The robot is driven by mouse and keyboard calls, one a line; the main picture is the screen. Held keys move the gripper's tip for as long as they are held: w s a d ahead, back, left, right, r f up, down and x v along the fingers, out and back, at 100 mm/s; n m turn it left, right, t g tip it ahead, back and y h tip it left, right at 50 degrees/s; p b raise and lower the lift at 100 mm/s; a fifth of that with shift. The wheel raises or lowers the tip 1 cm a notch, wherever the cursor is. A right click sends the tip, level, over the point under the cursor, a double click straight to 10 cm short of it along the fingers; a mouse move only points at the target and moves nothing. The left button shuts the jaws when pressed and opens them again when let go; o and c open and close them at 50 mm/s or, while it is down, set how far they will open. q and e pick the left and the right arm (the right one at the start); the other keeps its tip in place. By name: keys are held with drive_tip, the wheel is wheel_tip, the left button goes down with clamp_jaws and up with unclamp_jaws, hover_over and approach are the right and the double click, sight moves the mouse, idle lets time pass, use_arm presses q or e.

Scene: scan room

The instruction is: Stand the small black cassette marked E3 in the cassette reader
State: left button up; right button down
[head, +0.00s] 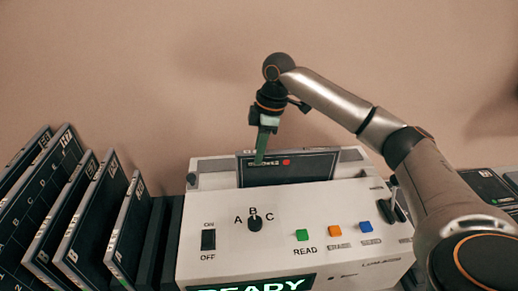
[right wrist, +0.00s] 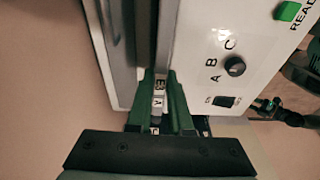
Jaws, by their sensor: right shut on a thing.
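The small black cassette (head: 312,169) stands upright at the slot in the top of the white cassette reader (head: 340,205). Its lower part is hidden behind the reader's front panel. A red mark shows near its top edge. In the right wrist view its white label (right wrist: 159,92) reads E3, between the green fingers. My right gripper (head: 263,152) is shut on the cassette at the left part of its top edge, reaching down from above. Whether the cassette rests on the slot's bottom cannot be seen. My left gripper is not in view.
Several larger dark cassettes (head: 88,215) lean in a rack to the left of the reader. The reader's front has an A-B-C knob (head: 255,224), coloured buttons and a lit READY display (head: 250,285). A dark flat object (head: 488,186) lies at the right. A plain wall is behind.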

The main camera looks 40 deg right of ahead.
drive_tip(key=c, duration=0.8)
unclamp_jaws()
drive_tip(key=shift+o, duration=0.2)
wheel_tip(320, 180, up, 12)
drive_tip(key=s+d, duration=0.1)
drive_tip(key=d, duration=0.1)
drive_tip(key=shift+r+p, duration=0.15)
drive_tip(key=shift+p, duration=0.2)
wheel_tip(320, 180, up, 6)
drive_tip(key=p, duration=0.2)
